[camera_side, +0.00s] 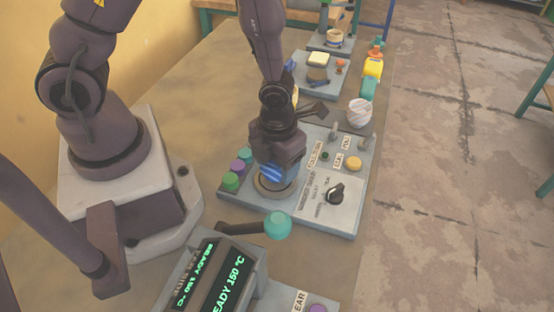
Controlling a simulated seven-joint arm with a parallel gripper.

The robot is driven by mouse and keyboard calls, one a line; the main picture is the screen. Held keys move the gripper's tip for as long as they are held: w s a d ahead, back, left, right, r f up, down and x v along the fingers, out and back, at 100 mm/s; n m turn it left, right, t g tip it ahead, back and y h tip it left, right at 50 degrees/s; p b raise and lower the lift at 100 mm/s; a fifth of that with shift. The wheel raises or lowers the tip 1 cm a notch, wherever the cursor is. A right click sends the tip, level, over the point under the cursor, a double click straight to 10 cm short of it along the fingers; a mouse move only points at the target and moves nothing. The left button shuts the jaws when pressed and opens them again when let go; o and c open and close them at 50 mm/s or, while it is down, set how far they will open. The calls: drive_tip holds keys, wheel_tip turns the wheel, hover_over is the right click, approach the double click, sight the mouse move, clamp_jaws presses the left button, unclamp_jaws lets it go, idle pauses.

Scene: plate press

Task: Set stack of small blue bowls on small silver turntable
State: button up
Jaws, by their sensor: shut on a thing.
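The stack of small blue bowls (268,176) shows as a small blue striped shape just under my gripper (272,165). My gripper points down and is shut on the stack, but its body hides most of the bowls and the fingertips. A round grey rim, likely the small silver turntable (262,192), shows directly below the bowls on the grey panel. I cannot tell whether the bowls touch it or hang slightly above it.
The panel (285,216) carries a black knob (336,193), a yellow button (354,162) and upright switches. Coloured cylinders (231,181) stand left of the bowls. A teal-knobbed lever (278,225) and a display box (222,285) are in front.

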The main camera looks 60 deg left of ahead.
drive_tip(key=shift+f, duration=0.4)
idle(0.4)
drive_tip(key=o, duration=1.1)
drive_tip(key=shift+c, duration=0.2)
drive_tip(key=shift+r, duration=0.15)
wheel_tip(320, 180, up, 13)
drive_tip(key=shift+f, duration=0.15)
